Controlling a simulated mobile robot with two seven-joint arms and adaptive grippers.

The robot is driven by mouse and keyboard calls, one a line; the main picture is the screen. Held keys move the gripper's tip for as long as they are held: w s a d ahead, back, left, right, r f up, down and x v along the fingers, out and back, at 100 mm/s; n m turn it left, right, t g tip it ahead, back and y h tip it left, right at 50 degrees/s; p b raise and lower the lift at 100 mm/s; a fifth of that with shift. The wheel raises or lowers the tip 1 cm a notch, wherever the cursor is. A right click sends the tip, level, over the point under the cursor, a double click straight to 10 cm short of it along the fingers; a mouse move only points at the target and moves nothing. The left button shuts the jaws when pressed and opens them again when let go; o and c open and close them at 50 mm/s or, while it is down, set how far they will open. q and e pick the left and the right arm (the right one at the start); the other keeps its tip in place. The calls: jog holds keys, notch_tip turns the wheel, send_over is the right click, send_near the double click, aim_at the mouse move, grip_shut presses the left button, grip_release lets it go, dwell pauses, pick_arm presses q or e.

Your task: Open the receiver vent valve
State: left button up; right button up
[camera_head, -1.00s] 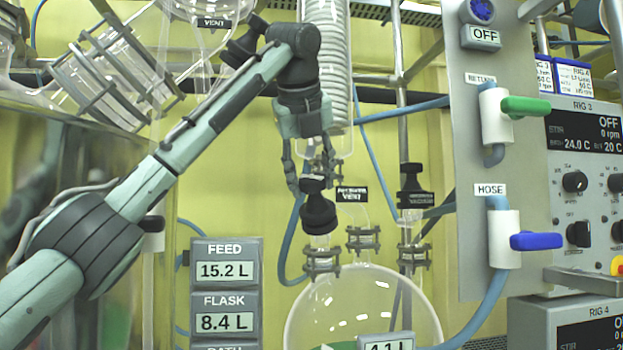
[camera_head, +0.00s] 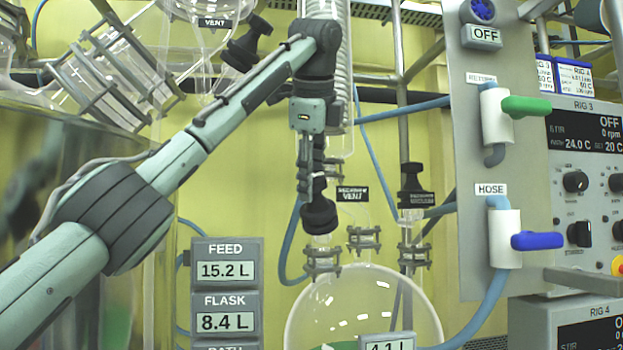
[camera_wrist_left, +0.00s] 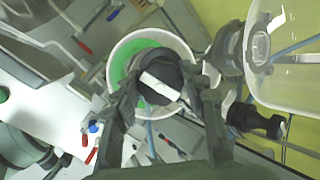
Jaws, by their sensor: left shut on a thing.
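The receiver vent valve is a black knob (camera_head: 319,216) on a glass neck above the round receiver flask (camera_head: 330,310). A "VENT" tag (camera_head: 352,194) hangs just right of it. My left gripper (camera_head: 312,188) points straight down from above, with its fingers at the top of the knob, seen nearly edge-on. In the left wrist view, my left gripper's two fingers (camera_wrist_left: 163,88) close on either side of the black knob (camera_wrist_left: 166,72), which has a pale bar across its top. The fingers partly hide the knob in the head view. My right gripper is not in view.
A similar black-capped vacuum valve (camera_head: 412,180) stands to the right. A panel with a green handle (camera_head: 526,107) and a blue handle (camera_head: 537,241) is farther right. A glass condenser coil (camera_head: 325,65) rises behind my left wrist. Readout boxes (camera_head: 225,290) stand lower left.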

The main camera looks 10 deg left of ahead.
pick_arm(q)
jog(key=shift+n, duration=1)
jog(key=n+g, duration=0.1)
jog(key=n, duration=0.2)
jog(key=shift+n, duration=0.3)
jog(key=n+g, duration=0.1)
jog(key=n, duration=0.3)
jog(key=shift+h, duration=0.3)
jog(key=n, duration=0.3)
jog(key=shift+s+n+h, duration=0.1)
jog(key=shift+n+h, duration=0.3)
jog(key=n, duration=0.3)
jog(key=shift+d+g+h, duration=0.1)
jog(key=shift+g+h, duration=0.2)
jog(key=shift+n, duration=1.1)
jog(key=n+h, duration=0.1)
jog(key=n, duration=0.2)
jog(key=shift+b, duration=0.3)
jog(key=shift+n, duration=1)
jog(key=shift+n+h+b, duration=0.3)
jog(key=shift+n+b, duration=0.1)
jog(key=shift+n, duration=0.9)
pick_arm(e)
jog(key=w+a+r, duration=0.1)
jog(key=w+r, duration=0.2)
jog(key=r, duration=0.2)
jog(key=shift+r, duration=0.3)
